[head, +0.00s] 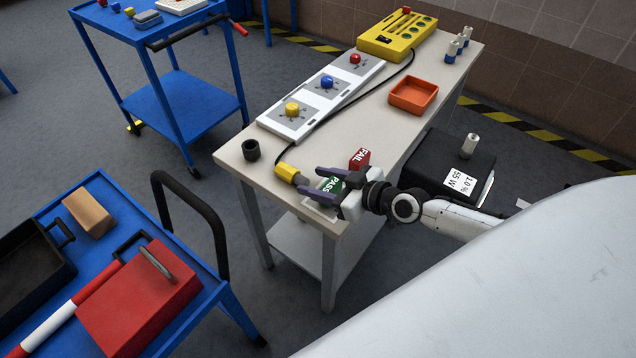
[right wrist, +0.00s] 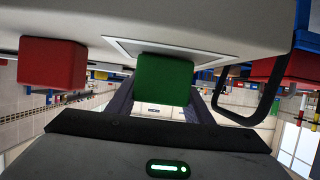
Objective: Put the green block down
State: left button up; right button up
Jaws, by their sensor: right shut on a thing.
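The green block (head: 333,185), lettered PASS, is between the purple fingers of my right gripper (head: 318,181) at the near end of the beige table (head: 262,172). The right gripper is shut on it. In the right wrist view the green block (right wrist: 164,80) shows upright in picture terms between the dark fingers, its upper edge at a white-outlined square (right wrist: 205,50) on the tabletop. I cannot tell whether the block touches the surface. The white outline (head: 320,209) also shows partly under the gripper in the head view. My left gripper is not in view.
A red FAIL block (head: 360,158) stands beside the green one, also in the right wrist view (right wrist: 52,65). A yellow connector (head: 287,173) on a black cable, a dark cup (head: 251,150) and an orange tray (head: 413,95) are on the table. A black box (head: 445,165) stands right.

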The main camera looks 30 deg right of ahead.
jog(key=shift+f, duration=0.15)
jog(key=o, duration=1)
jog(key=shift+s+d+r, duration=0.1)
jog(key=shift+s+r, duration=0.1)
jog(key=shift+r, duration=0.05)
jog(key=p+v, duration=0.1)
jog(key=v, duration=1)
jog(key=shift+s+d+r, duration=0.1)
jog(key=shift+s+r, duration=0.05)
